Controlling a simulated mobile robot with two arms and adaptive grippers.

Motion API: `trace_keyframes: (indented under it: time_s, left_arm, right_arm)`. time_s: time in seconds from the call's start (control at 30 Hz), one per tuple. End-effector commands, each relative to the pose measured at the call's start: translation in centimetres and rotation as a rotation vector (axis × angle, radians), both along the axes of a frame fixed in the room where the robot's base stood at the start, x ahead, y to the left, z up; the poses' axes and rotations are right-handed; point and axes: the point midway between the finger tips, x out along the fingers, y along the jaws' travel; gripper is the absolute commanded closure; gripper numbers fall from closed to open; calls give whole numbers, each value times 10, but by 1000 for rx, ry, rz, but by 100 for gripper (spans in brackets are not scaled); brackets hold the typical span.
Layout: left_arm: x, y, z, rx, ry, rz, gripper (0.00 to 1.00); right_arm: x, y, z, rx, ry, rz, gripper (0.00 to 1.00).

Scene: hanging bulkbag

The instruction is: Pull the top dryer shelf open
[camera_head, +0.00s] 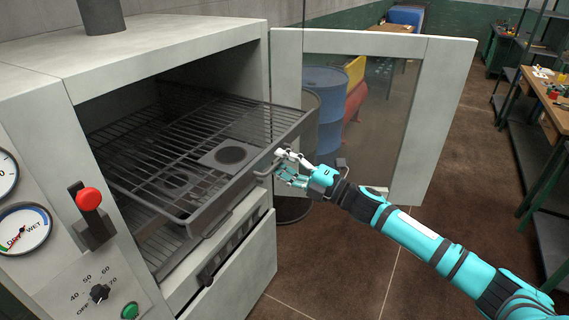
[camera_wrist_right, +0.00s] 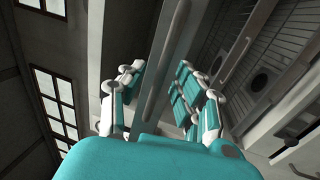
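The top dryer shelf (camera_head: 145,197) is a dark wire rack that stands out past the front of the grey dryer. A curved handle (camera_head: 266,167) sits on its front edge. My right gripper (camera_head: 281,166) is at this handle. In the right wrist view, a long grey bar (camera_wrist_right: 163,65), which looks like the handle, runs between the fingers of my right gripper (camera_wrist_right: 160,75). The fingers are apart on either side of it, and firm contact does not show. My left gripper is not in view.
The dryer's glass door (camera_head: 440,110) stands swung open on the right. A lower drawer front (camera_head: 235,260) is below the shelf. A red knob (camera_head: 88,199) and gauges are on the left panel. A blue barrel (camera_head: 323,95) stands behind the door. Open brown floor lies to the right.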

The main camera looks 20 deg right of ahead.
Motion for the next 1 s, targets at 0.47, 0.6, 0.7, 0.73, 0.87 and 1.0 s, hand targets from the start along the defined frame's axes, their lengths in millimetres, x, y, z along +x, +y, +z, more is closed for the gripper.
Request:
trace_keyframes:
  time_s: [0.47,0.6,0.7,0.73,0.87,1.0]
  left_arm:
    - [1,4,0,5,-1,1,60]
    - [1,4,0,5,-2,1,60]
    - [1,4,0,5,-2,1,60]
    - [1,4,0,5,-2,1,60]
    - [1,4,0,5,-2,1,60]
    - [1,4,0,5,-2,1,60]
  right_arm:
    - [-50,-39,-15,-1,6,0,67]
    - [-70,-54,-20,-1,6,0,67]
    - [-80,-63,-22,-1,4,-1,67]
    - [-83,-65,-22,0,4,-1,67]
    - [-90,-71,-24,0,1,0,67]
    - [-93,-73,-24,0,0,0,67]
